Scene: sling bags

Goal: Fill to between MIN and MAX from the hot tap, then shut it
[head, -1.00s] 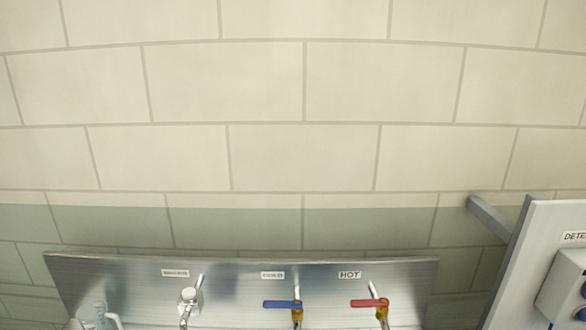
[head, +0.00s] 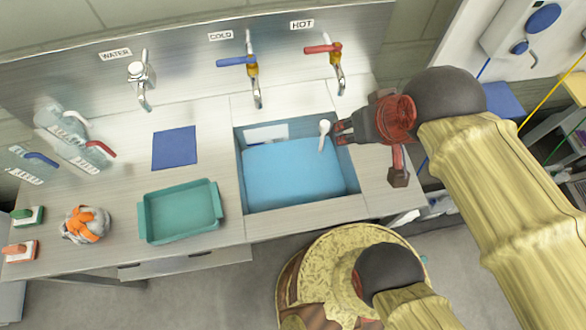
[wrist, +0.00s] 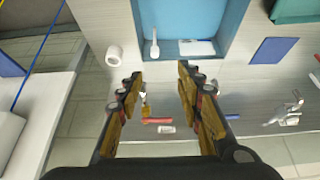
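The hot tap (head: 338,78) is on the steel back panel under a HOT label (head: 301,24). Its red lever (head: 322,48) points left, and no stream shows below its spout. Below the taps, a sink (head: 240,165) holds a flat light-blue surface (head: 295,175); I cannot tell if it is water. A white card (head: 265,134) is on the sink's back wall; its marks are too small to read. My gripper (head: 341,133) is open and empty by the sink's right back corner. In the wrist view, its fingers (wrist: 160,73) are apart, with the red lever (wrist: 158,120) beyond them.
The blue-lever cold tap (head: 254,80) and plain water tap (head: 142,80) are to the left. A white spoon-shaped piece (head: 324,131) is at the sink's edge near my fingers. A teal tray (head: 147,222), blue mat (head: 174,148) and clear jugs (head: 72,145) are on the counter.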

